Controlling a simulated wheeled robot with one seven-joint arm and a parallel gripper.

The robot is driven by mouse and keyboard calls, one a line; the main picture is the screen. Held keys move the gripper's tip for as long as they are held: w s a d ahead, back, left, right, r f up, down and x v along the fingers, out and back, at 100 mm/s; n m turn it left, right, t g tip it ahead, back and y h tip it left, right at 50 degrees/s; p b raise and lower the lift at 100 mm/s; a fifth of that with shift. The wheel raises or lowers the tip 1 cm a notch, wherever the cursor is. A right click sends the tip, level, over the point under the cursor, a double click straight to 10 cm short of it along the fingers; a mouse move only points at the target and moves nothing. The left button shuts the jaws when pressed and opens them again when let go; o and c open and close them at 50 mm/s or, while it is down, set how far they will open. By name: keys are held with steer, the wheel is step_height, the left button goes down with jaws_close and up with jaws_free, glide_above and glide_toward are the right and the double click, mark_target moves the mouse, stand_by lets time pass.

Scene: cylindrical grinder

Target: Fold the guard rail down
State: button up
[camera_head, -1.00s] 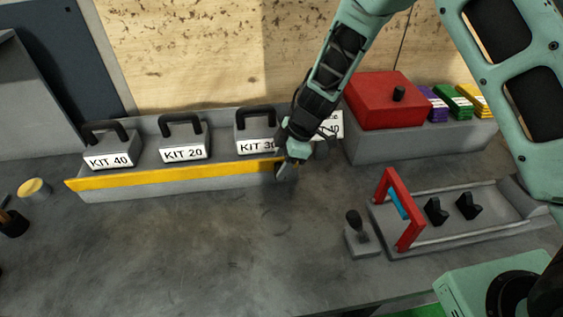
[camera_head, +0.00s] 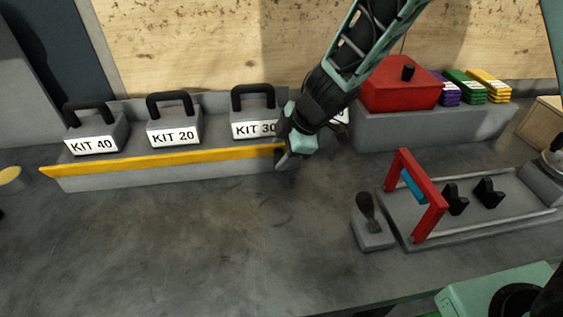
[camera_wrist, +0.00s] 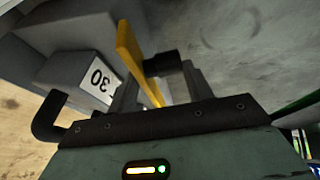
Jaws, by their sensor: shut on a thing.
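The guard rail (camera_head: 160,162) is a long yellow bar along the front edge of the grey kit tray (camera_head: 110,181). It stands up in front of the kits. My gripper (camera_head: 285,158) is at the right end of the rail, in front of KIT 30. In the wrist view the yellow rail (camera_wrist: 129,52) runs down between the fingers of my gripper (camera_wrist: 157,92), which is shut on it. The rail's right end is partly hidden by the gripper.
KIT 40 (camera_head: 93,137), KIT 20 (camera_head: 173,130) and KIT 30 (camera_head: 252,120) stand behind the rail. A further kit is mostly hidden by my arm. A red box (camera_head: 395,95) and a fixture with a red frame (camera_head: 431,212) are at right. The table in front is clear.

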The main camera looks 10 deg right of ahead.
steer(key=shift+s+a+f+n+t+b, duration=0.1)
steer(key=shift+s+f+t+b, duration=0.3)
steer(key=shift+b, duration=1.8)
steer(key=shift+s+d+f+n+t+b, duration=0.15)
steer(key=shift+f+t+b, duration=0.45)
steer(key=shift+b, duration=1.6)
steer(key=shift+s+a+f+n+t+b, duration=0.15)
steer(key=shift+s+f+t+b, duration=0.3)
steer(key=shift+b, duration=1.75)
steer(key=f+t+b, duration=0.1)
steer(key=t+b, duration=0.1)
steer(key=b, duration=0.7)
steer(key=shift+s+b, duration=0.1)
steer(key=shift+b, duration=0.2)
steer(key=b, duration=0.2)
steer(key=t+b, duration=0.1)
steer(key=b, duration=0.1)
steer(key=shift+s+f+n+y, duration=0.15)
steer(key=shift+f+n+y, duration=0.05)
steer(key=shift+n+y, duration=0.1)
steer(key=shift+b, duration=0.75)
steer(key=shift+t+b, duration=0.35)
steer(key=shift+b, duration=0.7)
steer(key=shift+r, duration=0.15)
steer(key=o, duration=0.8)
steer(key=shift+c, duration=0.2)
steer(key=shift+r+t, duration=0.1)
steer(key=shift+t, duration=0.2)
steer(key=shift+r, duration=0.1)
